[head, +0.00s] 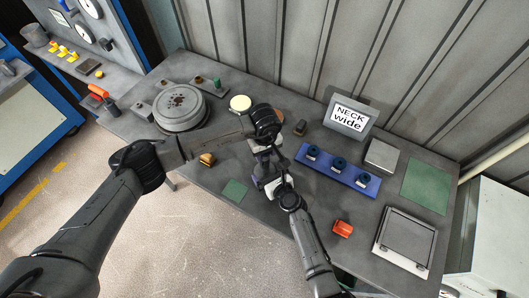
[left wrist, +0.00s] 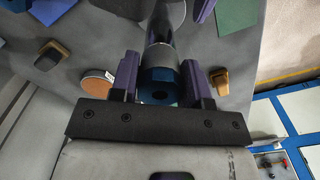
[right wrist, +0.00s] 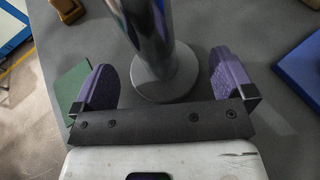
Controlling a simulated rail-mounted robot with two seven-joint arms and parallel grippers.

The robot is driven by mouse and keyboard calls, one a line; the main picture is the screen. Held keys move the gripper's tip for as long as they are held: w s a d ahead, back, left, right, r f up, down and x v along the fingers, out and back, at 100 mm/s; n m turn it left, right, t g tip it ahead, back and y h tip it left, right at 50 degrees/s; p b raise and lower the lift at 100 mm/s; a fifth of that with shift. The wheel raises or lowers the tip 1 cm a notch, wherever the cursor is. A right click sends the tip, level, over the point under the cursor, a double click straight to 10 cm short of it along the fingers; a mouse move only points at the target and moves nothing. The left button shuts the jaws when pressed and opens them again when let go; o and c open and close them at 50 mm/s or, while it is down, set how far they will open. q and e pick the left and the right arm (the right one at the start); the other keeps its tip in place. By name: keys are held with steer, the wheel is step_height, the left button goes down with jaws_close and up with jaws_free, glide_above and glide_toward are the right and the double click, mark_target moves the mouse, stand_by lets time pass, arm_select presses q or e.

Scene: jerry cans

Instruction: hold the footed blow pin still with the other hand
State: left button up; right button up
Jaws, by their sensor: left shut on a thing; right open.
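The footed blow pin is a shiny metal cylinder with a dark blue collar that has a hole in its end. In the left wrist view the collar (left wrist: 160,88) sits between the purple fingers of my left gripper (left wrist: 160,74), which is shut on it. In the right wrist view the pin's shaft (right wrist: 147,35) stands on a round grey foot (right wrist: 163,82) on the table. My right gripper (right wrist: 164,76) is open, one finger on each side of the foot, with visible gaps. In the head view my arms mostly hide the pin.
A blue rack (head: 369,187) with dark rings and a "NECK wide" sign (head: 350,119) stand right of my grippers on the grey table. A round grey plate (head: 180,108) is at left.

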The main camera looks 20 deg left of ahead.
steer(key=shift+x, duration=1.2)
steer(key=shift+c, duration=0.3)
steer(key=c, duration=0.7)
steer(key=shift+o, duration=0.2)
steer(key=shift+c, duration=0.5)
steer(key=shift+f, duration=0.15)
